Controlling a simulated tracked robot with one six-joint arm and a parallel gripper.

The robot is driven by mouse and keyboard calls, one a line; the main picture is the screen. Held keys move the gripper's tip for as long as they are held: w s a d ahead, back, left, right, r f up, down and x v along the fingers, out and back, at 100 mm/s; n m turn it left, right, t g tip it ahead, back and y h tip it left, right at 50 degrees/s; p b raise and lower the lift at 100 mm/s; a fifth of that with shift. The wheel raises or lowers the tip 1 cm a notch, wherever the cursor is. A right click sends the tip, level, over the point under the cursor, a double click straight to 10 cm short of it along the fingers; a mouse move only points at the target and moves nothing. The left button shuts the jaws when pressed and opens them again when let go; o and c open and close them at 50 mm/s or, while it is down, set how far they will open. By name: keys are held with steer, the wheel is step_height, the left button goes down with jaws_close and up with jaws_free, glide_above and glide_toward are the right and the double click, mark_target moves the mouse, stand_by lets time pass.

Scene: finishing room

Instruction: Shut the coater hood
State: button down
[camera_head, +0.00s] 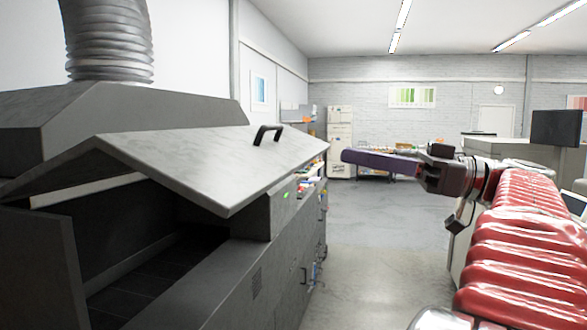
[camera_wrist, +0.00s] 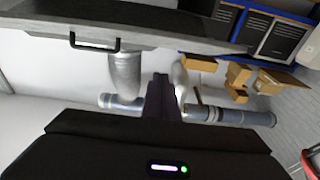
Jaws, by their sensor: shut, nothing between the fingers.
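The coater hood (camera_head: 190,160) is a pale grey slanted lid on the dark coater at the left of the head view. It stands raised, with the dark inside of the coater (camera_head: 150,262) showing below it. A black handle (camera_head: 267,135) sits near its outer edge. The handle also shows at the upper left of the wrist view (camera_wrist: 95,44). My gripper (camera_head: 345,156) is shut and empty, in the open air to the right of the hood and apart from it. In the wrist view its fingers (camera_wrist: 161,82) point away from the camera.
A ribbed duct (camera_head: 108,40) rises above the coater. Clear floor (camera_head: 375,240) lies between the coater and my arm. Shelves and a white cabinet (camera_head: 340,140) stand at the back, and a counter with a monitor (camera_head: 556,128) at the right. Cardboard boxes (camera_wrist: 238,75) show in the wrist view.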

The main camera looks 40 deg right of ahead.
steer(key=shift+a, duration=0.1)
steer(key=w+a+f, duration=0.2)
steer(key=w+a, duration=0.4)
steer(key=w, duration=0.3)
steer(key=shift+a+f, duration=0.15)
steer(key=shift+a, duration=0.25)
